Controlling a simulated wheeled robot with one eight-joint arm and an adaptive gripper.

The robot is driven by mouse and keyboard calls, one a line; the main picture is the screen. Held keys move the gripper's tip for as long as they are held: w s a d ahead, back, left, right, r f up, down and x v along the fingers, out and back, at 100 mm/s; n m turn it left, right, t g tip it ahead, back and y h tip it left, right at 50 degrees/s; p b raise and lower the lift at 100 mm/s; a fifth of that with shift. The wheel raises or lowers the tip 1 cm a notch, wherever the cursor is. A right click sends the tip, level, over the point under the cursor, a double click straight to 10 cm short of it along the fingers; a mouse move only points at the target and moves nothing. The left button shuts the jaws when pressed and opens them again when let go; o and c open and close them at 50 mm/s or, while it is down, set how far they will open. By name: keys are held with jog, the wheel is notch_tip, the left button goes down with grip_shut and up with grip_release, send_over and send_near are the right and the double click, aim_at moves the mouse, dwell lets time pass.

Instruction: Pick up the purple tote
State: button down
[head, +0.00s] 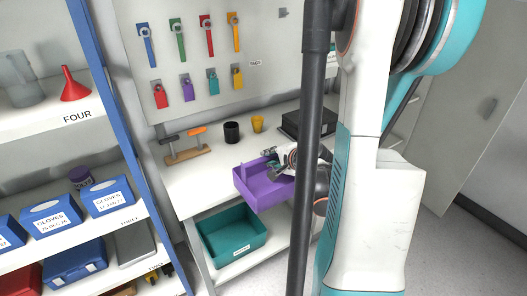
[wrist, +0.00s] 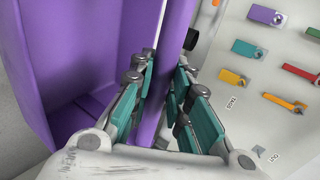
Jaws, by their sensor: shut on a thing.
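The purple tote (head: 262,187) is an open-topped bin at the front edge of the white workbench in the head view. It looks tilted, and part of it is hidden behind my gripper and arm. My gripper (head: 284,160) is at the tote's far right side. In the wrist view the tote (wrist: 85,60) fills the left side, and one wall stands between the teal fingers of my gripper (wrist: 165,85). The fingers are shut on that wall. I cannot tell whether the tote's base touches the bench.
A teal bin (head: 233,236) sits on the shelf below. On the bench (head: 205,185) stand a black cup (head: 232,132), a yellow cup (head: 257,124), a wooden rack (head: 187,154) and a dark box (head: 308,122). A pegboard (head: 190,45) with coloured tools stands behind. Shelving with glove boxes (head: 107,198) is at left.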

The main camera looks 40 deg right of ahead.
jog(key=s+a+b, duration=0.1)
jog(key=s+a, duration=0.2)
jog(key=s, duration=0.9)
